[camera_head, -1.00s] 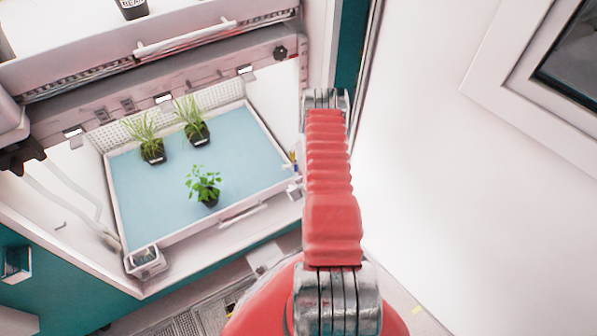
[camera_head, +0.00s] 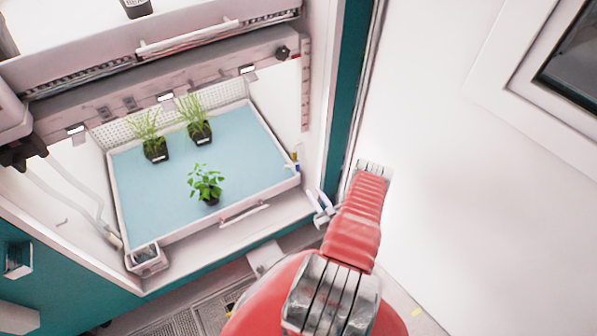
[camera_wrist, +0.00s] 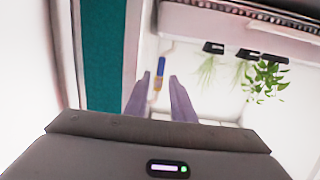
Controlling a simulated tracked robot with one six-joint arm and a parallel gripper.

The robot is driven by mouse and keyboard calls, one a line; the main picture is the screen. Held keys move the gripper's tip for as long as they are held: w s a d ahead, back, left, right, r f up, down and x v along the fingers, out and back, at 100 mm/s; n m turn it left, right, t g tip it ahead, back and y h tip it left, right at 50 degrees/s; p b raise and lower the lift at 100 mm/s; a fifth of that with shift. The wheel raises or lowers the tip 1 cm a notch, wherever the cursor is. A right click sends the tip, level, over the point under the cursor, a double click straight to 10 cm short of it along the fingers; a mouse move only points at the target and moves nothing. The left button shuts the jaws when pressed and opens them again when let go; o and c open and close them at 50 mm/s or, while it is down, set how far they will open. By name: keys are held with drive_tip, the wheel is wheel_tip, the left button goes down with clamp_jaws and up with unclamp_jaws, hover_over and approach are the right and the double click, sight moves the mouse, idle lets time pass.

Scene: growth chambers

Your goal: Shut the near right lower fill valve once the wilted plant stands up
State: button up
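A small blue-and-yellow valve (camera_head: 295,160) sits at the right edge of the lower tray (camera_head: 245,212). The wrist view shows the valve (camera_wrist: 160,67) beyond and between my fingertips, with no clear contact. My gripper (camera_head: 321,207) is outside the chamber's right front edge, below and right of the valve. In the wrist view my gripper (camera_wrist: 159,82) has its two fingers apart and empty. A leafy green plant (camera_head: 206,183) stands upright in a black pot near the tray's front middle, leaves spread. Two grassy plants (camera_head: 155,138) (camera_head: 195,118) stand behind it.
The teal chamber frame (camera_head: 345,90) runs close beside my arm, with a white wall or door (camera_head: 450,180) to the right. An upper shelf (camera_head: 160,70) hangs above the tray. A small box (camera_head: 147,260) is at the tray's front left corner.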

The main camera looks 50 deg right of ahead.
sight(298, 167)
drive_tip(key=shift+s+r+n+t, duration=0.15)
drive_tip(key=shift+r+t, duration=0.15)
drive_tip(key=shift+r, duration=0.15)
drive_tip(key=shift+s+r+n+t, duration=0.15)
drive_tip(key=shift+r+t, duration=0.15)
drive_tip(key=shift+r, duration=0.15)
drive_tip(key=shift+w, duration=0.15)
drive_tip(key=x, duration=1.3)
drive_tip(key=shift+w+f, duration=0.1)
drive_tip(key=shift+w, duration=0.2)
drive_tip(key=shift+c, duration=0.6)
clamp_jaws()
drive_tip(key=shift+a, duration=0.15)
